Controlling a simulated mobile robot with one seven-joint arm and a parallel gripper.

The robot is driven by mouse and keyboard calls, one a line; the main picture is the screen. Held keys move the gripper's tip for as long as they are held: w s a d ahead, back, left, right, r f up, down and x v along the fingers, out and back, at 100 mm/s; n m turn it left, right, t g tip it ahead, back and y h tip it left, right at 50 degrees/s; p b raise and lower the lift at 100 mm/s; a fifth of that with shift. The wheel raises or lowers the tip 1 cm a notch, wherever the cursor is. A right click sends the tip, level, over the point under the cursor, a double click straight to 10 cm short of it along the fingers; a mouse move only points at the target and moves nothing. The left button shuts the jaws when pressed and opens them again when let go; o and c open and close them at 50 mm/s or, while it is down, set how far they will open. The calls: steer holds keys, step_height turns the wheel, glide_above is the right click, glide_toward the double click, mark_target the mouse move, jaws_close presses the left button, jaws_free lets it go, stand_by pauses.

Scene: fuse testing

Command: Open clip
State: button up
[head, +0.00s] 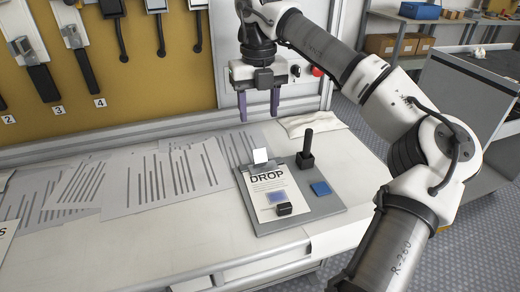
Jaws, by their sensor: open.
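A grey board (328,206) lies on the white bench, holding a sheet (265,184) marked "DROP". A small clip (256,167) sits at the sheet's top edge, with a white tab (260,156) standing up at it. The clip is too small to tell whether it is open. My gripper (259,105) hangs above and behind the board, fingers pointing down. It is open and empty, apart from the clip.
A black upright handle on a block (306,158), a blue square (321,188) and a small black block (284,209) are on the board. Striped sheets (175,172) lie to the left. A white cloth (312,123) lies behind, and a yellow tool panel (150,75) stands at the back.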

mark_target(262, 161)
step_height(262, 161, down, 11)
steer(key=shift+r, duration=0.15)
steer(key=c, duration=1)
